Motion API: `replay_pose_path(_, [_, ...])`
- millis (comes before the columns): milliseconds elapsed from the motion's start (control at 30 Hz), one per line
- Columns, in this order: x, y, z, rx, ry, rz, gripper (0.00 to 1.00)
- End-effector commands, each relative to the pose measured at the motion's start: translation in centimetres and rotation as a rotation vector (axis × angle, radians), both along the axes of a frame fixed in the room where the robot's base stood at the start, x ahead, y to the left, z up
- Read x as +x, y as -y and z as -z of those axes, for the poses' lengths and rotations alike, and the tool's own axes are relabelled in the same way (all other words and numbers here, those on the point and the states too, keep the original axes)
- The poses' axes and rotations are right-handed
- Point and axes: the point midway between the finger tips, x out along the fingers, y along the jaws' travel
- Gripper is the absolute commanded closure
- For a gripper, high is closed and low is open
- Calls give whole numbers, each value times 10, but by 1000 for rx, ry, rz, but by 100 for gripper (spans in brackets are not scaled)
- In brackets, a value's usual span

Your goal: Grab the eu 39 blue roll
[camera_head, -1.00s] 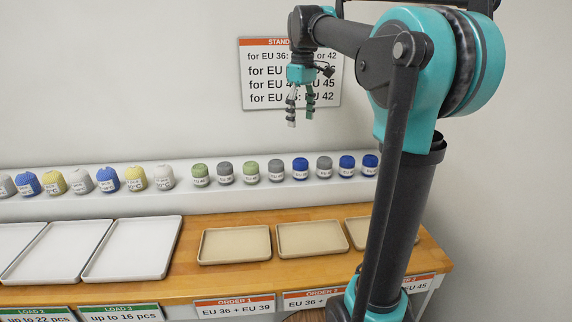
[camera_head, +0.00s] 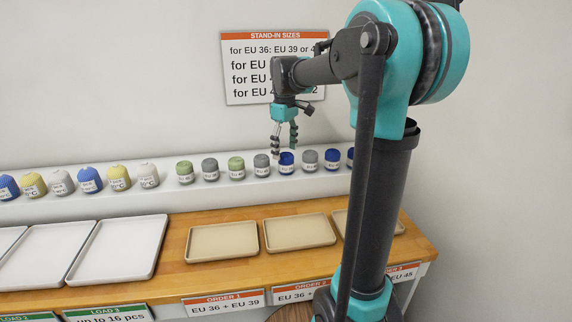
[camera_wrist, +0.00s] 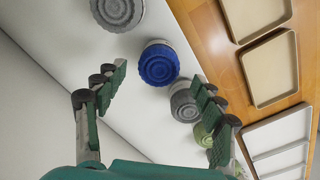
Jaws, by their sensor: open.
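Blue rolls stand on the white shelf along the wall. One blue roll (camera_head: 287,163) is right under my gripper (camera_head: 284,149), between a grey roll (camera_head: 262,166) on its left and another grey roll (camera_head: 310,160) on its right. Two more blue rolls, one (camera_head: 332,160) and another (camera_head: 351,158) partly behind my arm, stand further right. The size labels are too small to read surely. In the wrist view the blue roll (camera_wrist: 159,66) shows round from above between the fingertips of my open, empty gripper (camera_wrist: 158,79). I cannot tell whether the fingers touch it.
In the wrist view a grey roll (camera_wrist: 185,105) is close by the right finger, with a green roll (camera_wrist: 201,132) beyond. Beige trays (camera_head: 222,258) and white trays (camera_head: 118,274) lie on the wooden table (camera_head: 172,275). A stand-in sizes sign (camera_head: 235,98) hangs behind.

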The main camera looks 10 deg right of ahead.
Motion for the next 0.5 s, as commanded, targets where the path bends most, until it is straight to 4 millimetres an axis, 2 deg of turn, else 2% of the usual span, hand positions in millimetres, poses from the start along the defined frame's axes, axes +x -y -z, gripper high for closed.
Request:
replay_pose_path(233, [-1,4,35,0,0,0,31])
replay_pose_path(500, [-1,4,44,0,0,0,31])
